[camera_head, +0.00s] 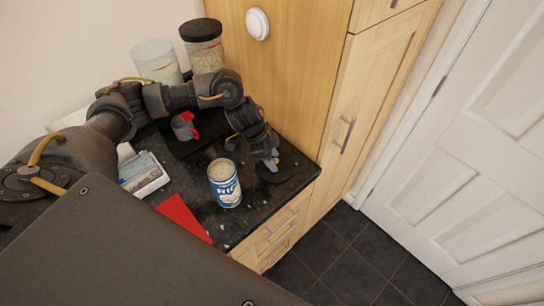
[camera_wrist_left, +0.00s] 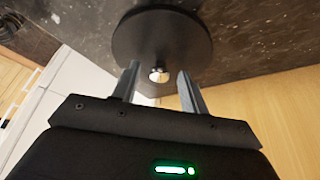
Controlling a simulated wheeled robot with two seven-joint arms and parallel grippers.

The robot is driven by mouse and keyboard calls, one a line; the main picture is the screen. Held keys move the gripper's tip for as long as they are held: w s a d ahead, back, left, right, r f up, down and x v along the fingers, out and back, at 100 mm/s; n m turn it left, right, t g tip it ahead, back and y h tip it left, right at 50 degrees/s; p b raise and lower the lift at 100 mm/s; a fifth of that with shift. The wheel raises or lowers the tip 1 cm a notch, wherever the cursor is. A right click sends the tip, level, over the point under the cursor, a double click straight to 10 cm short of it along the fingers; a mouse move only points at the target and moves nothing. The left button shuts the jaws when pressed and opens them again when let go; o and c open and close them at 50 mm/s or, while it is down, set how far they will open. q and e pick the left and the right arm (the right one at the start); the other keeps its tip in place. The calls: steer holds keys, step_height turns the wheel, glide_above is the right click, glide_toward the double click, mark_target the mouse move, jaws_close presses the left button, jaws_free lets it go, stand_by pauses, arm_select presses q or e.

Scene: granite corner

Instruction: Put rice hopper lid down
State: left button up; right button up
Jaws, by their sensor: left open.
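The lid is a black round disc (camera_head: 274,172) at the right side of the dark granite counter, near its edge. It appears to lie flat on the counter. In the left wrist view the lid (camera_wrist_left: 170,35) faces me, with a small shiny metal knob in its middle. My left gripper (camera_head: 273,161) is just above the lid, fingers pointing down at it. In the wrist view the fingers (camera_wrist_left: 160,82) are open, apart on either side of the knob. The rice hopper seems to be the blue and white labelled canister (camera_head: 225,187), open at the top with pale contents, left of the lid.
Behind my arm stand a clear jar (camera_head: 156,62) and a black-lidded jar (camera_head: 204,52). A red and grey mug (camera_head: 184,127) is further back. A pale blue box (camera_head: 144,175) and a red flat thing (camera_head: 184,217) lie left. A wooden cupboard (camera_head: 285,85) borders the counter.

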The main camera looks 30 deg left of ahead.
arm_select(q)
steer(key=shift+r, duration=0.1)
steer(key=b+v, duration=0.2)
steer(key=v, duration=1)
